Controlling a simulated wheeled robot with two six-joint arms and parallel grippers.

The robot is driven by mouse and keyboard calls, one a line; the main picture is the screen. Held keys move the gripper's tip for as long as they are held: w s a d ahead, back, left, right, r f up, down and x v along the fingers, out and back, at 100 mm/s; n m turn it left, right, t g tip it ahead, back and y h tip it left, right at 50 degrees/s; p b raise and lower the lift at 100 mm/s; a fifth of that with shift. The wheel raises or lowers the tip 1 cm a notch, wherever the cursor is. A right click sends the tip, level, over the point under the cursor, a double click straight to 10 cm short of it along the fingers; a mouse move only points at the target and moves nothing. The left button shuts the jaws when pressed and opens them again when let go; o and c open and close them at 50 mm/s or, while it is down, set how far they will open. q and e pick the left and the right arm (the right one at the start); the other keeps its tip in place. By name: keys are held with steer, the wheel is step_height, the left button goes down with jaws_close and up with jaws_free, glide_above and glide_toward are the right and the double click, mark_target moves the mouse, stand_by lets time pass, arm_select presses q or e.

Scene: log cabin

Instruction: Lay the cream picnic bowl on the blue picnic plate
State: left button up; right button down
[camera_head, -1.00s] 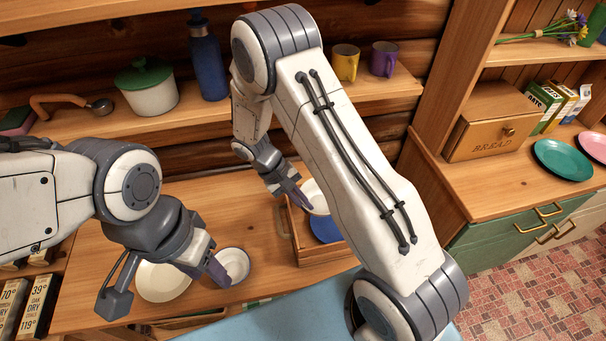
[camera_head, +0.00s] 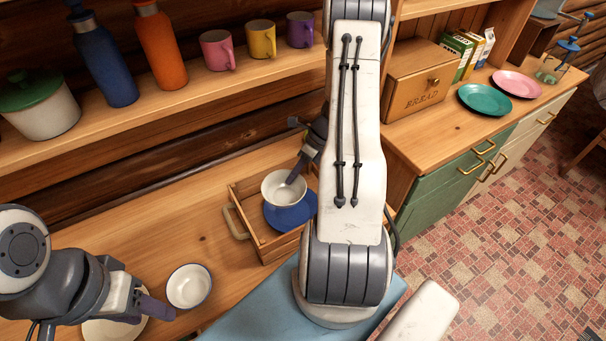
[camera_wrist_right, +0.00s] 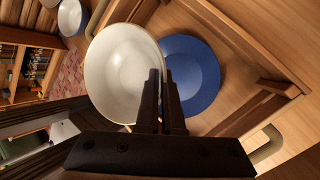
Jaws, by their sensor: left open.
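The cream picnic bowl (camera_head: 274,183) is in my right gripper (camera_head: 294,178), whose two fingers are close together at its rim. In the right wrist view the bowl (camera_wrist_right: 115,65) partly overlaps the blue picnic plate (camera_wrist_right: 198,75), offset to its left. In the head view the plate (camera_head: 290,217) lies inside a wooden crate (camera_head: 242,211), below the bowl. Whether the bowl touches the plate cannot be told. My right gripper (camera_wrist_right: 161,85) also shows in the wrist view. My left gripper (camera_head: 152,306) is open and empty at lower left.
A white dark-rimmed bowl (camera_head: 189,287) stands beside my left gripper, which partly covers a cream plate (camera_head: 112,330). A shelf behind holds bottles, mugs (camera_head: 262,40) and a lidded pot (camera_head: 42,107). A bread box (camera_head: 416,85) stands right of my arm.

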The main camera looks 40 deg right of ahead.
steer(key=d+f+m+b, duration=0.1)
steer(key=f+b, duration=0.1)
steer(key=d+f+m+t+b, duration=0.1)
steer(key=f+b, duration=0.1)
steer(key=d+f+m+b, duration=0.1)
steer(key=f+b, duration=0.2)
steer(key=shift+s+d+t+h, duration=0.15)
steer(key=shift+s+t+h, duration=0.15)
steer(key=shift+h, duration=0.1)
steer(key=shift+f+b, duration=0.45)
steer(key=shift+f, duration=0.4)
steer(key=c, duration=1)
jaws_free()
steer(key=v, duration=1)
steer(key=shift+s+d+r, duration=0.1)
steer(key=shift+r, duration=0.1)
